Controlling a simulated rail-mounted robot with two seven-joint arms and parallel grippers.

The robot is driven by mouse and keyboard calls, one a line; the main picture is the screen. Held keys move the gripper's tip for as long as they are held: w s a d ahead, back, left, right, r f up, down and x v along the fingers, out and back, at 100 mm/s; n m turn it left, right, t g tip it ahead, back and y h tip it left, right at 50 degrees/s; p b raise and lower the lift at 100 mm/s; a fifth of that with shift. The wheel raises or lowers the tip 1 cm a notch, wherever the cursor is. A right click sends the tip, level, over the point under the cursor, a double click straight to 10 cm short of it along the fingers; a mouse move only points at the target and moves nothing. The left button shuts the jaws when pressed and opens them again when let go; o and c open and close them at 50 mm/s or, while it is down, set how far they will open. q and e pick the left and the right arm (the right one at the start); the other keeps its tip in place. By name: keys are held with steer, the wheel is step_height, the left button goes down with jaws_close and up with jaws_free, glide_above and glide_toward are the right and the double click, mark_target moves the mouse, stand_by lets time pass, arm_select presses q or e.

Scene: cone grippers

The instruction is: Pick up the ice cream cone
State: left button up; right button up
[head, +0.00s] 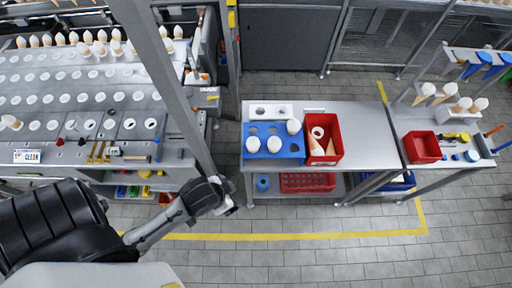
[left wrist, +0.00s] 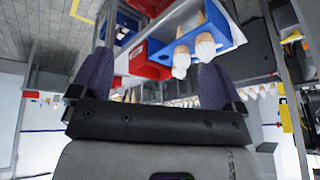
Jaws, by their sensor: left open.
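Several ice cream cones with white tops, one of them the front left cone (head: 253,145), stand in a blue holder (head: 289,153) on the middle table. My left gripper (head: 228,208) is at the table's front left edge, apart from the cones. In the left wrist view my left gripper (left wrist: 152,65) is open, with nothing held between its two dark fingers. Beyond the fingers, that view shows two white-topped cones, one of them the nearer cone (left wrist: 181,62), in the blue holder (left wrist: 226,36). My right gripper is not in view.
A red bin (head: 336,131) with more cones stands right of the holder. A right-hand table has a smaller red bin (head: 422,147), tools and racked cones. A long cone machine (head: 70,95) fills the left. A slanted grey post passes close to my left gripper.

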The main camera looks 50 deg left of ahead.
arm_select(q)
steer(key=w+a+r+m+t+y+b, duration=0.2)
steer(key=w+a+r+t+y, duration=0.15)
steer(key=w+a, duration=0.4)
steer(key=w+a+r+m+t+y+b, duration=0.1)
steer(key=w+a+r+t+y+b, duration=0.15)
steer(key=w+a+r+y, duration=0.4)
steer(key=w+a+r+m+t+h, duration=0.1)
steer(key=w+r+m+t+h, duration=0.5)
steer(key=r+m+t, duration=0.5)
steer(key=w+d+f+m+h, duration=0.1)
steer(key=d+f+m+h, duration=0.3)
steer(key=m+h, duration=0.8)
steer(key=m+g+y, duration=0.7)
steer(key=m+g, duration=0.8)
glide_toward(250, 143)
steer(key=x, duration=0.3)
steer(key=p+x, duration=0.1)
steer(key=x, duration=0.3)
steer(key=shift+w+a, duration=0.25)
steer(key=shift+s+p+x, duration=0.25)
steer(key=shift+p+x, duration=0.75)
steer(key=shift+x, duration=1.8)
